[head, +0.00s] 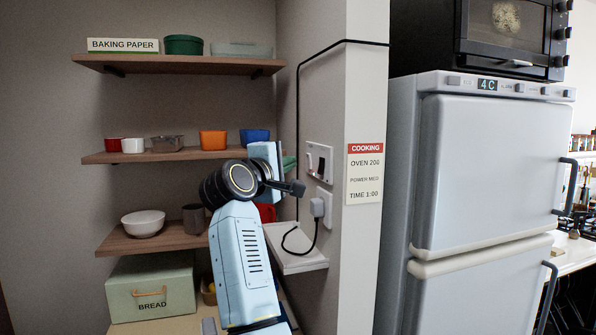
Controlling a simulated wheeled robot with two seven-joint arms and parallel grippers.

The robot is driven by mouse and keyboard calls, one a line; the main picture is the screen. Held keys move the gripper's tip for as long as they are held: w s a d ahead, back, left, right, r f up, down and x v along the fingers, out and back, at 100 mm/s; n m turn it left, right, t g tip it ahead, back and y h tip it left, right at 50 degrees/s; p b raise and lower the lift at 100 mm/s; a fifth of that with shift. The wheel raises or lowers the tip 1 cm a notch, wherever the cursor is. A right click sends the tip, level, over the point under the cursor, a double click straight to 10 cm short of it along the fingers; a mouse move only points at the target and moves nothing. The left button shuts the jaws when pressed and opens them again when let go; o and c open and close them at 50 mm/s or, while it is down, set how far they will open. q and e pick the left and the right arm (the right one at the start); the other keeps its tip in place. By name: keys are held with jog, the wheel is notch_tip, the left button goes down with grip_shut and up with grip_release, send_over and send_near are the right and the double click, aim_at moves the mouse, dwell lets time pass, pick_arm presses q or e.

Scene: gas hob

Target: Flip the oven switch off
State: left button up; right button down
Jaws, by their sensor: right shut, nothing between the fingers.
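The oven switch (319,162) is on a white wall plate on the side of the light wall, right of the shelves. It has a dark face with a small red part; its on or off position is too small to tell. My right gripper (298,187) is shut and empty, with its dark fingertips pointing right, just below and left of the switch plate. I cannot tell whether it touches the wall. My left gripper is not in view.
Below the switch, a grey plug (317,207) sits in a socket, with a black cable (298,120) running up the wall. A small white shelf (300,262) juts out below. Wooden shelves (150,157) stand left, a fridge (490,170) right, with an oven (510,35) on top.

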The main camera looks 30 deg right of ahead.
jog(key=b+v, duration=0.1)
jog(key=v, duration=0.7)
jog(key=shift+s+r, duration=0.25)
jog(key=shift+r, duration=0.45)
